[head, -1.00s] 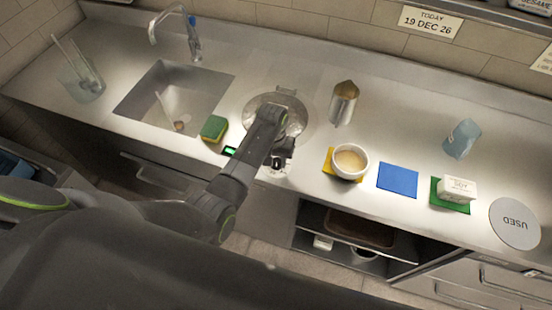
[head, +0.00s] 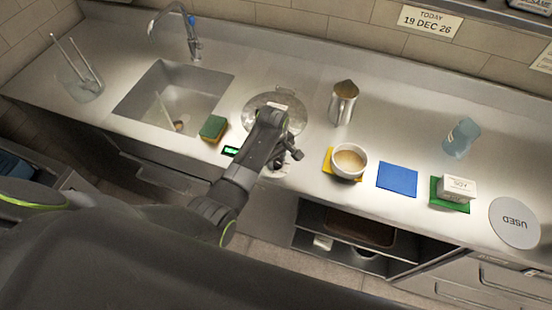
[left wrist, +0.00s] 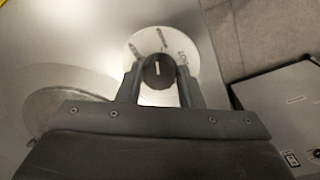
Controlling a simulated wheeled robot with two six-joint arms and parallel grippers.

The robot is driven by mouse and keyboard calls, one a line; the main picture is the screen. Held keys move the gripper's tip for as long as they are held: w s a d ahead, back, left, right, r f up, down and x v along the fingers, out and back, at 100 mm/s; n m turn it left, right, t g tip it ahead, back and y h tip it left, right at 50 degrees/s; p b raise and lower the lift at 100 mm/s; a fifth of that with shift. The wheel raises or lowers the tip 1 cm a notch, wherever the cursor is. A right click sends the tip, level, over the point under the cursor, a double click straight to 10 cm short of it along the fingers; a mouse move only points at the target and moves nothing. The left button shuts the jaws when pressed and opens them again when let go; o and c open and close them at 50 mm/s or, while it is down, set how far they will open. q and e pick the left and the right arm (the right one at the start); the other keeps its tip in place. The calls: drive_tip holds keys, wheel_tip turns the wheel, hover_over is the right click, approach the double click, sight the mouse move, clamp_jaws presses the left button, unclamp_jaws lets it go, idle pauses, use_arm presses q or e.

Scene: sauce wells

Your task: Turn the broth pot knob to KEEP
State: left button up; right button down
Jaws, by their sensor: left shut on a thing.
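The broth pot (head: 296,116) is set in the counter, with a round metal lid partly behind my left arm. In the left wrist view, the black knob (left wrist: 157,73) with a white pointer line stands on a round white dial (left wrist: 183,45) with dark lettering too small to read. My left gripper (left wrist: 158,80) is shut on the knob, one finger on each side. The pointer line runs roughly up and down in that view. In the head view my left gripper (head: 288,156) is at the counter's front, before the pot, and hides the knob. My right gripper is out of view.
A green display (head: 231,151) and a sponge (head: 213,127) are left of the gripper. A white bowl (head: 349,162), a blue mat (head: 397,179) and a metal pitcher (head: 343,102) are to its right. The sink (head: 160,95) is farther left.

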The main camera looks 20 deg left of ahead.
use_arm(q)
drive_tip(key=n, duration=0.5)
drive_tip(key=shift+w+n, duration=0.1)
drive_tip(key=shift+n, duration=0.2)
drive_tip(key=shift+n+y, duration=0.3)
drive_tip(key=shift+n, duration=1.8)
drive_tip(key=o, duration=1)
drive_tip(key=shift+c, duration=0.2)
